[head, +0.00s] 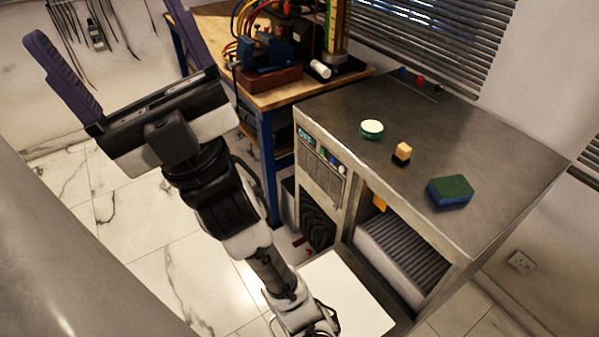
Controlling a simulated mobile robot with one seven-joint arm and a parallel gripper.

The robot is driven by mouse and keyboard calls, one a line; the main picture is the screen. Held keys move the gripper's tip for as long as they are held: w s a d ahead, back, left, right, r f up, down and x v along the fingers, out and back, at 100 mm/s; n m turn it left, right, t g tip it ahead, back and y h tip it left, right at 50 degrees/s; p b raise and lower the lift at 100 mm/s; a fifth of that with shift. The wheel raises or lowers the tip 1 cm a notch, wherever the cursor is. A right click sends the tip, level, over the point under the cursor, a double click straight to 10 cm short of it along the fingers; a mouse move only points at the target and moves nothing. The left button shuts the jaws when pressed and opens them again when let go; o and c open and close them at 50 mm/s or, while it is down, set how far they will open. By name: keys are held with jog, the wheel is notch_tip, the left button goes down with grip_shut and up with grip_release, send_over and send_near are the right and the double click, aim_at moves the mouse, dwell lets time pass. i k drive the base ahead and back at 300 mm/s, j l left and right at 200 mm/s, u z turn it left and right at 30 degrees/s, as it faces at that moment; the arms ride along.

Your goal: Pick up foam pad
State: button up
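A block-shaped pad, green on top and blue below (450,191), looks like the foam pad. It lies flat on the dark grey top of the cabinet (480,135), near its front right edge. My gripper (104,20) is at the upper left, over the floor and well away from the pad. Its two purple fingers are spread wide and point up in the picture, with nothing between them. Nothing covers the pad.
A round green and cream piece (371,130) and a small tan block on a dark base (402,153) stand left of the pad. Small red and blue parts sit at the cabinet's back edge. A wooden bench (285,92) with cables and instruments adjoins the cabinet. Blinds hang behind.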

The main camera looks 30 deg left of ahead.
aim_at(402, 152)
jog(key=k+j, duration=0.1)
jog(key=j, duration=0.25)
jog(key=k+j+z, duration=0.1)
jog(key=j, duration=0.25)
jog(key=k+j, duration=0.1)
jog(key=j, duration=0.25)
jog(key=j+z, duration=0.15)
jog(key=j, duration=0.35)
jog(key=k+j+z, duration=0.15)
jog(key=j, duration=0.35)
jog(key=i+j+z, duration=0.1)
jog(key=j, duration=0.2)
jog(key=i+j, duration=0.2)
jog(key=i+j+z, duration=0.15)
jog(key=j, duration=0.3)
jog(key=i+j+z, duration=0.1)
jog(key=i+j, duration=0.25)
